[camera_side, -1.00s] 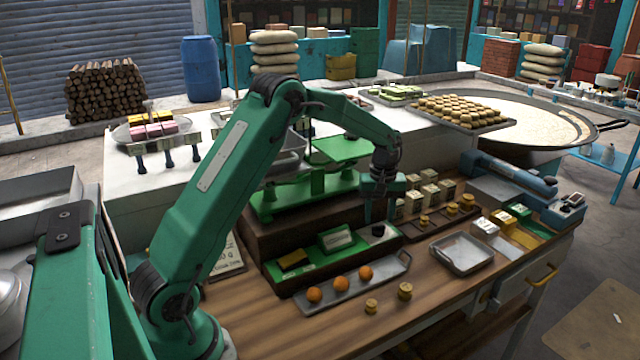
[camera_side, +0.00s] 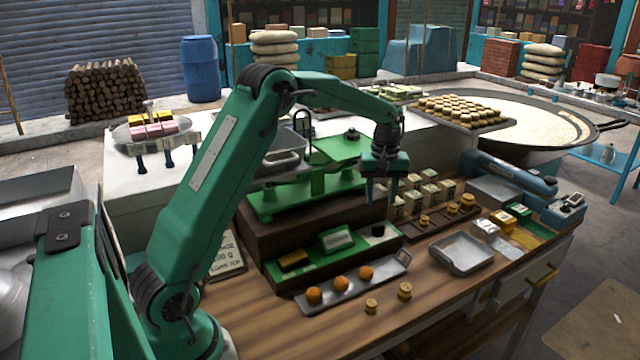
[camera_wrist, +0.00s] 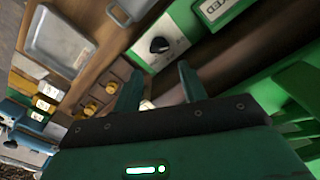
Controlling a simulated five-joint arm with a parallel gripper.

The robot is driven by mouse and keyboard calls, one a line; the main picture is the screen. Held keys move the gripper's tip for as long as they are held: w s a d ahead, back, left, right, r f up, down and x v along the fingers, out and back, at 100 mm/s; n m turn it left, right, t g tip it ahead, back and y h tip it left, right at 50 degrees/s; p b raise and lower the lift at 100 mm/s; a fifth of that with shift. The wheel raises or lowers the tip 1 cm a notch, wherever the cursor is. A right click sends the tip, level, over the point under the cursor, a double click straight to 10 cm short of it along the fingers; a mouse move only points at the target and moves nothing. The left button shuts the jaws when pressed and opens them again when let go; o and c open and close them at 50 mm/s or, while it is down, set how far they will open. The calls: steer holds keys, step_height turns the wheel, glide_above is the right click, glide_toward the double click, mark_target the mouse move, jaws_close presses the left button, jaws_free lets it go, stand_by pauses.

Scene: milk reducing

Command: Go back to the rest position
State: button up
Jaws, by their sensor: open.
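My gripper (camera_side: 382,196) hangs from my raised green arm, fingers pointing down, above the area between the green scale and the rack of small boxes. In the wrist view its two fingers (camera_wrist: 158,88) are apart with nothing held between them. The green balance scale (camera_side: 313,180) stands on a dark brown block to the gripper's left. Below the gripper is the green panel with a dark knob (camera_side: 378,230); the knob also shows in the wrist view (camera_wrist: 159,45).
A narrow tray (camera_side: 385,280) holds three orange balls. Brass weights (camera_side: 404,291) stand in front of it. An empty metal tray (camera_side: 461,254) lies to the right. Small boxes (camera_side: 413,200) stand behind the weight rack. Bare wood (camera_side: 300,335) lies at the table's front.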

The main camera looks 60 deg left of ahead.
steer(key=s+d+r+m+t, duration=0.3)
steer(key=s+d+r+m, duration=0.45)
steer(key=s+r, duration=0.6)
steer(key=s+d+f+m+t, duration=0.1)
steer(key=s+d+m, duration=0.1)
steer(key=s, duration=0.6)
steer(key=s+d+f+m+t, duration=0.1)
steer(key=s+d, duration=0.3)
steer(key=s, duration=0.4)
steer(key=shift+s+d+f+m+t, duration=0.2)
steer(key=shift+d+f+m+t, duration=0.1)
steer(key=shift+m, duration=0.45)
